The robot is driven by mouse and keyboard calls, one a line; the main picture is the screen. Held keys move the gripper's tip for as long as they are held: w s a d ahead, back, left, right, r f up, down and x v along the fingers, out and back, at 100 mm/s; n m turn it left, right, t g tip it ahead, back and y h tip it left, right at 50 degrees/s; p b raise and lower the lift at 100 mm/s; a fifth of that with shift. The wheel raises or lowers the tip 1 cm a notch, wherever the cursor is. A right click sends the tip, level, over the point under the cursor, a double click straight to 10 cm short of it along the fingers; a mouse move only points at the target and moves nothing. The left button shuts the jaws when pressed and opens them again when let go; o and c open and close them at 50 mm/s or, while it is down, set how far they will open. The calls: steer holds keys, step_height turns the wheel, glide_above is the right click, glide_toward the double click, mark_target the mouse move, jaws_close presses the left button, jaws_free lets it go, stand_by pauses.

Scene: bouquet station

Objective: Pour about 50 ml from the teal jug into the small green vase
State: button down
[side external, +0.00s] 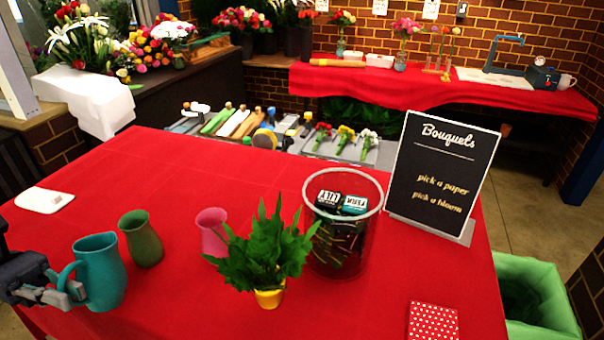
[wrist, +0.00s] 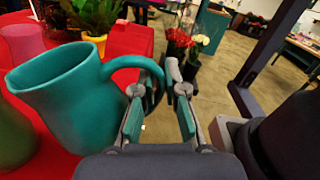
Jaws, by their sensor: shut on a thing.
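The teal jug (side external: 101,272) is upright at the left front of the red table. I cannot tell whether its base touches the cloth. My gripper (side external: 70,291) is shut on the jug's handle, from the left in the side view. In the wrist view, the jug (wrist: 65,98) fills the left half and its handle reaches to my gripper (wrist: 160,92). The small green vase (side external: 141,240) stands upright just behind and right of the jug, apart from it. Part of the vase (wrist: 12,135) shows at the wrist view's left edge. The inside of the jug is hidden.
A pink vase (side external: 212,233) stands right of the green vase, beside a leafy plant in a yellow pot (side external: 269,299). A clear bin (side external: 342,235) and a black sign (side external: 441,175) stand further right. A white card (side external: 44,200) lies behind left. The cloth behind the vases is clear.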

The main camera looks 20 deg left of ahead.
mark_target(74, 263)
steer(key=w+r+n, duration=0.3)
steer(key=r+n, duration=0.1)
steer(key=shift+w+a+h, duration=0.3)
steer(key=shift+w+a, duration=0.05)
steer(key=shift+w+a+r+n+t, duration=0.1)
steer(key=shift+w+r+n+t, duration=0.15)
steer(key=shift+w+r+n, duration=0.4)
steer(key=shift+w+a+r+n+t, duration=0.1)
steer(key=shift+w+r+n+t, duration=0.2)
steer(key=shift+r+n, duration=0.7)
steer(key=shift+w+a+r+n+t, duration=0.1)
steer(key=shift+w+r+n+t, duration=0.25)
steer(key=shift+n, duration=0.7)
steer(key=shift+w+a+r+n, duration=0.15)
steer(key=shift+w+r+n, duration=0.65)
steer(key=shift+n, duration=0.2)
steer(key=shift+w+a+r+n, duration=0.15)
steer(key=shift+w+r+n, duration=0.05)
steer(key=shift+w+n, duration=0.25)
steer(key=shift+w+a+r+n, duration=0.1)
steer(key=shift+w+r+n, duration=0.1)
steer(key=shift+w+n, duration=0.25)
steer(key=shift+w+a+r+n+t, duration=0.1)
steer(key=shift+w+r+n+t, duration=0.35)
steer(key=shift+w+n+t, duration=0.35)
stand_by(0.7)
